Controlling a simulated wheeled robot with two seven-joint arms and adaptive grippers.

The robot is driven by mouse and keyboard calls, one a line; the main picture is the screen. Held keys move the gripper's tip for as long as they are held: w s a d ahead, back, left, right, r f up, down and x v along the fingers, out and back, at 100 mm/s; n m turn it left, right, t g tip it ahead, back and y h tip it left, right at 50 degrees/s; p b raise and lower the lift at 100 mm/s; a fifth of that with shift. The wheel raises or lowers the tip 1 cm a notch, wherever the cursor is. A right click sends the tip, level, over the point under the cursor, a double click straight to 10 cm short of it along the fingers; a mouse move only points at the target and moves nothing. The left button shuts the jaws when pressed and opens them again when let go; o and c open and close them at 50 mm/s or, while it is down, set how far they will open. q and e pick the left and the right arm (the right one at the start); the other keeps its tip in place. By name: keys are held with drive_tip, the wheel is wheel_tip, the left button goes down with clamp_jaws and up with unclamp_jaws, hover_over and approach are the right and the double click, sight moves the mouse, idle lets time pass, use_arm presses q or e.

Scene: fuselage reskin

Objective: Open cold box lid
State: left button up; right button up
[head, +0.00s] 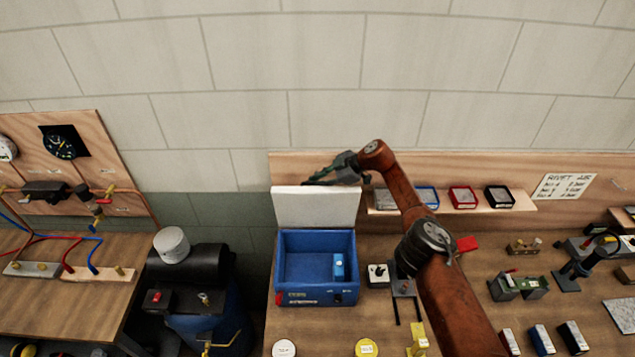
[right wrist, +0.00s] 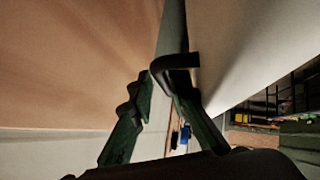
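The blue cold box (head: 317,297) stands on the workbench. Its white lid (head: 315,208) is raised and stands upright along the box's back edge, so the inside shows. A small blue item (head: 338,266) is inside at the right. My right gripper (head: 322,180) is at the lid's top edge, with my arm reaching in from the lower right. In the right wrist view its green fingers (right wrist: 160,82) are apart, beside the pale face of the lid (right wrist: 245,55). A black bent piece, perhaps the lid handle (right wrist: 174,63), is by the fingertips. My left gripper is not in view.
A wooden back panel and a shelf with small bins (head: 462,197) are behind and right of the lid. A small white switch block (head: 378,274) stands close to the box's right. A black cylinder (head: 190,268) is to the left, beyond the bench edge.

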drive_tip(key=shift+d+f, duration=0.1)
drive_tip(key=shift+f, duration=0.1)
drive_tip(key=shift+d+r, duration=0.5)
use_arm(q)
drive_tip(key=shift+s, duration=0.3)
use_arm(e)
drive_tip(key=v, duration=1)
drive_tip(key=shift+s+d+r, duration=0.15)
drive_tip(key=shift+s+r, duration=0.15)
drive_tip(key=shift+s, duration=0.05)
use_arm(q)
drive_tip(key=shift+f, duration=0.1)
